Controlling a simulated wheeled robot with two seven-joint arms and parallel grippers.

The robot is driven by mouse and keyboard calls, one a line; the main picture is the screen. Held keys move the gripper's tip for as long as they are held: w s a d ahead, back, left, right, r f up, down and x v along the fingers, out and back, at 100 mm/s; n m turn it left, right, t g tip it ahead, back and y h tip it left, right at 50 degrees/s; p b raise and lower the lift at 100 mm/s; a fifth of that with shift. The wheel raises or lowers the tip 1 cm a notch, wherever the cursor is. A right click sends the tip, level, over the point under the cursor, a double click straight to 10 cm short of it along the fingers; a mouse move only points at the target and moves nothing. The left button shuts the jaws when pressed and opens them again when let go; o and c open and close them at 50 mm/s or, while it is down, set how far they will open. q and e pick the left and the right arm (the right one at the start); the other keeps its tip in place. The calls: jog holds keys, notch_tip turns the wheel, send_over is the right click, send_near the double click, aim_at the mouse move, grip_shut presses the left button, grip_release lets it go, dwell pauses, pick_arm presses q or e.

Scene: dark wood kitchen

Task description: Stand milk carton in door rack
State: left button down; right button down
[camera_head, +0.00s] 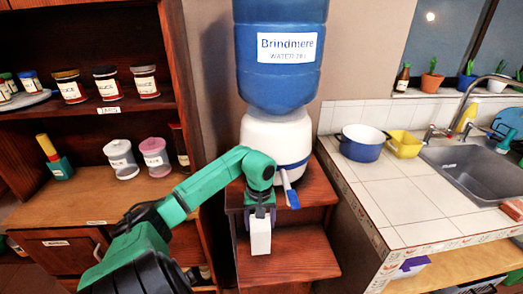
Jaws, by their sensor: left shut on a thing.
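My left gripper (259,211) hangs down at the end of the green arm, in front of the wooden stand. It is shut on the milk carton (260,238), a small plain white box shape. The carton is upright below the fingers and shows against the stand's lower shelf; I cannot tell whether it touches anything. Its top is hidden by the gripper. No door rack is in view. My right gripper is not in view.
A blue water bottle (280,70) on a white dispenser (278,138) tops the wooden stand (310,190). Left is a shelf unit (100,203) with jars. Right is a tiled counter (400,195) with a blue pot (362,149), yellow container (404,144) and sink (470,170).

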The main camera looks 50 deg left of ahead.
pick_arm(q)
notch_tip(320, 180, down, 4)
jog(key=shift+p, duration=0.35)
jog(key=shift+f, duration=0.5)
grip_release()
